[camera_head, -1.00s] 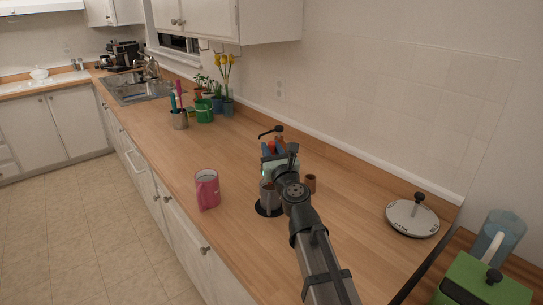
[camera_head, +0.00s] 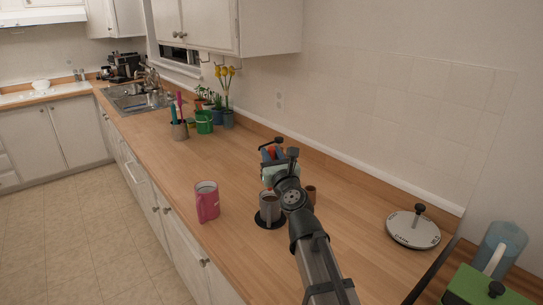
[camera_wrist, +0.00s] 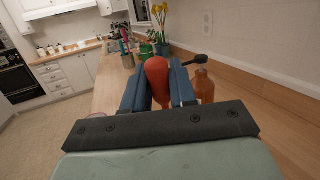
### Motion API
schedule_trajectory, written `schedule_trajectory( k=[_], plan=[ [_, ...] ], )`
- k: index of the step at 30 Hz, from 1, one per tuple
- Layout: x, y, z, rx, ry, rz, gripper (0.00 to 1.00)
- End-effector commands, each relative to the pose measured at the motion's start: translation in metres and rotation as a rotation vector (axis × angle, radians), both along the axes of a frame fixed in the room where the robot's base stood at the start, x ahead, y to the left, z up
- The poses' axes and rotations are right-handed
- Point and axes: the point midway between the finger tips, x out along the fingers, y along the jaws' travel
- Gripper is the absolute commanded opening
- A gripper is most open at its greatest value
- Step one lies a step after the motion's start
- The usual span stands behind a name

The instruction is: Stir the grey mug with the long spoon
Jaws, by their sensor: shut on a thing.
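The grey mug (camera_head: 268,208) stands upright on a round black coaster on the wooden counter, just below my gripper (camera_head: 271,154) in the head view. My gripper has blue fingers, and in the wrist view (camera_wrist: 158,88) they are shut on a rounded red-orange handle (camera_wrist: 157,72). I take this to be the handle of the long spoon. The spoon's lower part is hidden, so I cannot tell whether it is inside the mug. My arm covers the right side of the mug area.
An amber bottle (camera_wrist: 204,86) with a black top is close to my fingers. Utensils and plants stand farther back. The counter between is clear.

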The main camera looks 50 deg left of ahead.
Motion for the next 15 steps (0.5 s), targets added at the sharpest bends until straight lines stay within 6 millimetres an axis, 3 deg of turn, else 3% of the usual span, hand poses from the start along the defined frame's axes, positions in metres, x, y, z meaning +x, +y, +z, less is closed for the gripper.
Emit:
schedule_trajectory(
  k=[15],
  plan=[
    [0.000,0.000,0.033,0.000,-0.002,0.001,0.00]
  ],
)
